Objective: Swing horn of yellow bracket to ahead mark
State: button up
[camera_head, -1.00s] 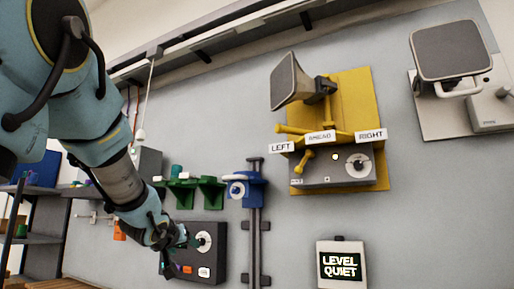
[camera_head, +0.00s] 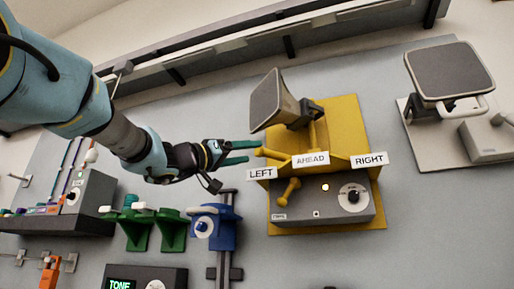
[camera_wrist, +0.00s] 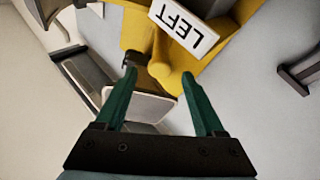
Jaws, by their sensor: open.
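The yellow bracket (camera_head: 350,115) is on the wall and carries a horn (camera_head: 266,100) with a grey face, turned to the left. A yellow swing handle (camera_head: 275,154) points left, its knob end just above the LEFT label (camera_head: 262,174). The AHEAD mark (camera_head: 311,159) is at the middle of the shelf edge. My gripper (camera_head: 252,152) is open, with green fingers at the handle's left end. In the wrist view, the yellow handle end (camera_wrist: 167,65) lies between the fingertips (camera_wrist: 159,75); I cannot tell if they touch it. The horn (camera_wrist: 142,104) also shows there.
The RIGHT label (camera_head: 370,160) is at the shelf's right. Below is a grey box with a yellow lever (camera_head: 291,190) and dial (camera_head: 354,197). A second grey horn (camera_head: 450,70) is at the right. Green brackets (camera_head: 172,232) and a blue bracket (camera_head: 207,227) are lower left.

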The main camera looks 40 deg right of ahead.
aim_at(257, 151)
jog(key=shift+p+x, duration=0.6)
jog(key=shift+x, duration=1.65)
grip_shut()
